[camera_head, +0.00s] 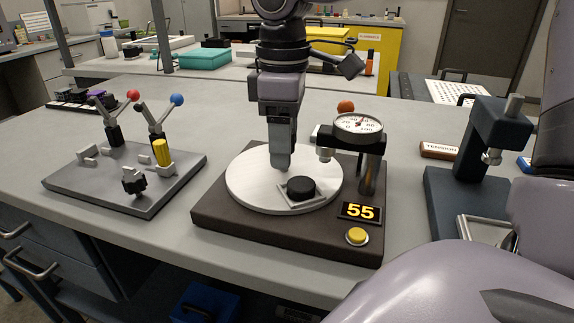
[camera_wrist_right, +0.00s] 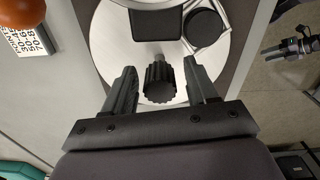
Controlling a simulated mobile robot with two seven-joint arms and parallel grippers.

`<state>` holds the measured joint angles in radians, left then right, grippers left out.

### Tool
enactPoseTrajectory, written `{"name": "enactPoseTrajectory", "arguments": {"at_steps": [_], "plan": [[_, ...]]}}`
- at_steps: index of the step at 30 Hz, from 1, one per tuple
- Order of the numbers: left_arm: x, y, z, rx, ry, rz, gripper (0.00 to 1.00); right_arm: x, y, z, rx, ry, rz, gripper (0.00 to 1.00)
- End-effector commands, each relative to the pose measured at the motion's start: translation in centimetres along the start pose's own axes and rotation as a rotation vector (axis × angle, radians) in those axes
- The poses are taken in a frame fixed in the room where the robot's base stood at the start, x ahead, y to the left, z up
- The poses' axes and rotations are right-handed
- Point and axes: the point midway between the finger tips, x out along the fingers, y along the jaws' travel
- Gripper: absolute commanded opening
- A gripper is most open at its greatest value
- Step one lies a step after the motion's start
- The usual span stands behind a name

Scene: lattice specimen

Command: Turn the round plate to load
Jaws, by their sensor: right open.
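The round white plate (camera_head: 245,190) lies on a dark square base (camera_head: 225,224) at mid-bench. A black disc (camera_head: 301,187) sits in a pale square holder near its front right edge. My right gripper (camera_head: 281,166) points down over the plate, left of the disc. In the wrist view this gripper (camera_wrist_right: 162,88) is open, its fingers on either side of a black ribbed knob (camera_wrist_right: 159,84), with a visible gap on both sides. In the head view the gripper hides the knob. A lit display (camera_head: 360,212) reads 55.
A dial gauge (camera_head: 358,127) on a post overhangs the plate's right side. A yellow button (camera_head: 357,236) is at the base's front right corner. A grey plate with levers (camera_head: 120,180) stands left; a dark press (camera_head: 470,150) stands right.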

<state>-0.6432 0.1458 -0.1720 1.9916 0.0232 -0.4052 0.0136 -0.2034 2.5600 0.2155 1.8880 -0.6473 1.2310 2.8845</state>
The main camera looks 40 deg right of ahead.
Motion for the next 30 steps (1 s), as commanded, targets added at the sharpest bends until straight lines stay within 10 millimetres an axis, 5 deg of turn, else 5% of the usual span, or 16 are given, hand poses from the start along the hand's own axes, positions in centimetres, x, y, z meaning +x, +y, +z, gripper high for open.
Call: {"name": "enactPoseTrajectory", "arguments": {"at_steps": [15,30], "plan": [[-2.4,0.1,-3.4,0.0,0.006,-0.001,0.43,-5.5,0.0,0.0,0.0,0.002,0.001,0.57],[-2.4,0.0,-3.3,0.0,0.002,-0.001,0.43,-5.5,0.0,0.0,-0.006,0.0,0.0,0.57]]}}
